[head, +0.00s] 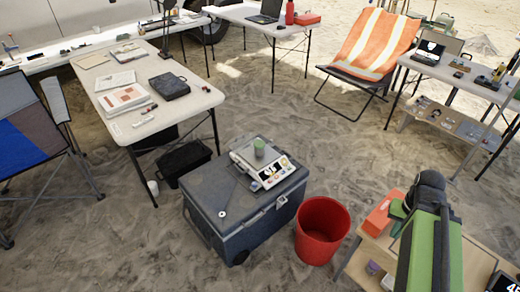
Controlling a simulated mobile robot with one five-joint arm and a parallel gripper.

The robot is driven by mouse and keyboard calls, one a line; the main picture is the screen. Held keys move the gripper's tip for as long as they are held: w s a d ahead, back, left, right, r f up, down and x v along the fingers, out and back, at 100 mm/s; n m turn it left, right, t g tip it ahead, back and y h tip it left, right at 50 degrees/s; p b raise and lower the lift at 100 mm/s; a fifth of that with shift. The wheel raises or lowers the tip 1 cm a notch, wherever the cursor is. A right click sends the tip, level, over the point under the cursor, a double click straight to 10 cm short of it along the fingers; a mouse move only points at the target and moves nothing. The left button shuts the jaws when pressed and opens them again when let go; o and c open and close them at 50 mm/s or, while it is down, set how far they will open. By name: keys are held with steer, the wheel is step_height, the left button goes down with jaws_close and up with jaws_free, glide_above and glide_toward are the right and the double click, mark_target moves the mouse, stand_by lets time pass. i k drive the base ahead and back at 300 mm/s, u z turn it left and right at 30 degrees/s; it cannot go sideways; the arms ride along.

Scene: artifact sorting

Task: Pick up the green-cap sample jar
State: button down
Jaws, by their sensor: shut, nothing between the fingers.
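The green-cap sample jar (259,148) stands upright on a small scale-like device (268,172). The device has a pale body and a panel with small orange and dark marks. It rests on the lid of a dark grey cooler box (215,196) near the middle of the head view. From this high angle the jar looks mostly green, and its lower part is too small to make out. I cannot make out my gripper's fingers anywhere in this view.
A red bucket (322,229) stands on the sand just right of the cooler. A wooden-topped table (370,255) fills the lower right. A white folding table (190,103) with papers and a dark case stands behind left. Sand in front of the cooler is clear.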

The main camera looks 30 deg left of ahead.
mark_target(259, 154)
steer(key=k, duration=0.65)
steer(key=u, duration=0.55)
steer(key=i, duration=0.8)
steer(key=u, duration=1.25)
steer(key=i, duration=1.35)
steer(key=u, duration=0.3)
